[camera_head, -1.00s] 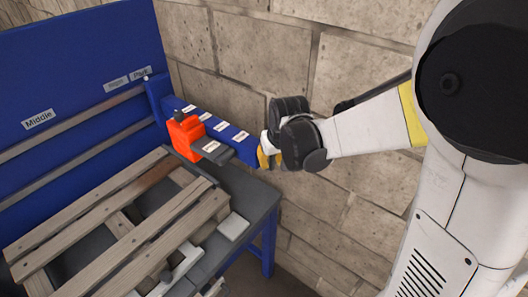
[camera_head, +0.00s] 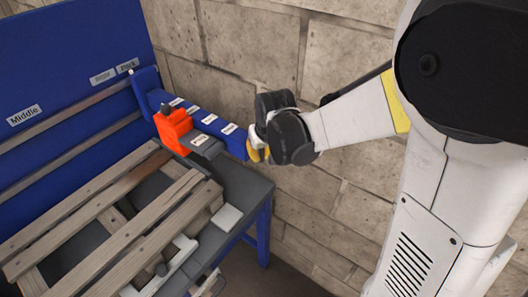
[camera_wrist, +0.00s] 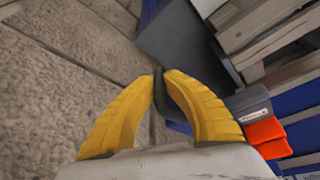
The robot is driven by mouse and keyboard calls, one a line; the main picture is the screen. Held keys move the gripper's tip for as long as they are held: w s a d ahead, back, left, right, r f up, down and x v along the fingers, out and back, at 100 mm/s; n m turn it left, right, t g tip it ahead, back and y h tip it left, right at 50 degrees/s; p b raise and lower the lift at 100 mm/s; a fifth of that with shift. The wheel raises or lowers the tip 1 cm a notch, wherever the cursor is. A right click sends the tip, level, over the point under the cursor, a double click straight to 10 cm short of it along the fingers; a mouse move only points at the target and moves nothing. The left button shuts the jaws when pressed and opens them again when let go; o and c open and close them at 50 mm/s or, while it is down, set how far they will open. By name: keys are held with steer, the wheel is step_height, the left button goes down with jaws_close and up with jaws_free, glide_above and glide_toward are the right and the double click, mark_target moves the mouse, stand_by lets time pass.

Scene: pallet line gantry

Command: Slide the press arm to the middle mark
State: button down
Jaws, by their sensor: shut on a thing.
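The press arm is a blue beam (camera_head: 205,118) with small white labels. It juts out from the blue back panel near the right-hand panel label, well right of the "Middle" label (camera_head: 24,115). An orange carriage (camera_head: 173,128) with a dark knob and a grey plate sits on the beam. My gripper (camera_head: 257,148) is at the beam's near end. In the wrist view its yellow fingertips are closed on a dark grey handle (camera_wrist: 160,84), mostly hidden between them. The orange carriage (camera_wrist: 264,132) also shows there, right of the fingers.
A wooden pallet (camera_head: 105,225) lies on the grey bench (camera_head: 245,190) below and left of the beam. A blue back panel (camera_head: 60,60) with rails stands behind. A stone block wall (camera_head: 330,60) is close to the right of the bench and behind my gripper.

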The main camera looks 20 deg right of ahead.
steer(key=s+a, duration=0.9)
steer(key=a, duration=0.4)
steer(key=s+a, duration=0.9)
steer(key=a, duration=0.4)
steer(key=shift+s, duration=0.4)
steer(key=c, duration=1.7)
jaws_free()
steer(key=shift+w, duration=0.1)
steer(key=shift+r, duration=0.1)
steer(key=v, duration=1.2)
steer(key=shift+d, duration=0.1)
